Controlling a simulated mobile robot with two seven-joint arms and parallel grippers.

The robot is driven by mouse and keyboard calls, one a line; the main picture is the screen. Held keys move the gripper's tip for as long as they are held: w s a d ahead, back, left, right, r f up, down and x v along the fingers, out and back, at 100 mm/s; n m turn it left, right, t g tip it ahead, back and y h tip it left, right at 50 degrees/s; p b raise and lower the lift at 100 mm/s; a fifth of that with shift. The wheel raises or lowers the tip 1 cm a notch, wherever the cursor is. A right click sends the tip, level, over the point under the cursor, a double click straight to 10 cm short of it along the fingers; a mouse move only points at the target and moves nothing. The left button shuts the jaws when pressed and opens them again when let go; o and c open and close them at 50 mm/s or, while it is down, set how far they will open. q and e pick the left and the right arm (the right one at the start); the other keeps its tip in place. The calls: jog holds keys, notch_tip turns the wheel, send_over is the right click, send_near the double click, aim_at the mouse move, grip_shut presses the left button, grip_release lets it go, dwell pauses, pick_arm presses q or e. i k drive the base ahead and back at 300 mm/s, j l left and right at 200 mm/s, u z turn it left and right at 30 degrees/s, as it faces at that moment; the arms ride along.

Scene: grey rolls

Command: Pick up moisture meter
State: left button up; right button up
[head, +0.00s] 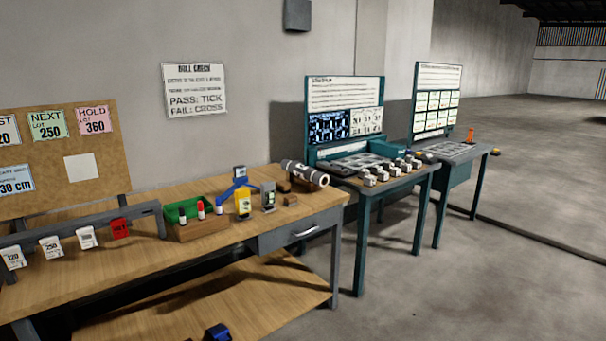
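Two small upright devices stand near the right end of the wooden bench, and I cannot tell for certain which is the moisture meter. Neither of my grippers can be made out in the head view.
A blue stand (236,190) is behind the yellow device. A grey roll (305,173) lies behind right. A grey rail (84,222) carries hanging tags. Bare bench top (150,258) lies in front.

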aim_at(241, 195)
jog(key=i+l+u, duration=0.1)
jog(key=u, duration=0.4)
jog(key=i+l+u, duration=0.45)
jog(key=l, duration=0.35)
jog(key=i+l+u, duration=0.1)
jog(key=l, duration=0.3)
jog(key=i+l+u, duration=0.1)
jog(key=i+l, duration=0.4)
jog(key=l, duration=0.2)
jog(key=i+l, duration=0.15)
jog(key=l, duration=0.2)
jog(key=i+l, duration=0.1)
jog(key=l, duration=0.3)
jog(key=i+l, duration=0.15)
jog(key=l, duration=0.2)
jog(key=i+l+u, duration=0.1)
jog(key=l, duration=0.25)
jog(key=i+l, duration=0.2)
jog(key=l, duration=0.2)
jog(key=i+l, duration=0.1)
jog(key=l, duration=0.25)
jog(key=i+l, duration=0.7)
